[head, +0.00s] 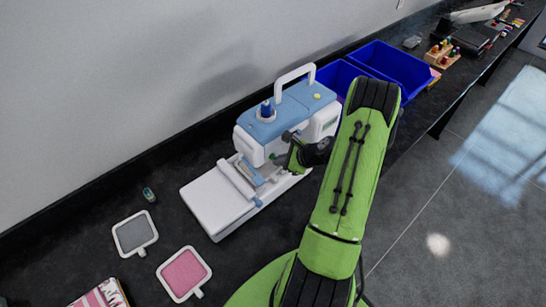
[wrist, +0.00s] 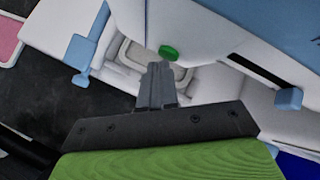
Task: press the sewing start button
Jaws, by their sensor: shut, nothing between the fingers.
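The sewing machine (head: 285,125), white with a blue top and a white handle, stands on the dark counter against the wall. In the wrist view a green button (wrist: 168,51) shows on the machine's white body (wrist: 205,30). My gripper (wrist: 158,68) is shut and empty, and its fingertips appear just below the green button in that view. I cannot tell whether they touch it. In the head view my gripper (head: 281,158) is at the front of the machine, partly hidden by my green arm. The button cannot be made out in the head view.
Two blue bins (head: 392,65) stand behind the machine to the right. A grey hoop (head: 134,234), a pink hoop (head: 184,273) and a small spool (head: 149,194) lie on the counter (head: 90,215) at the left. Open floor (head: 430,200) lies at the right.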

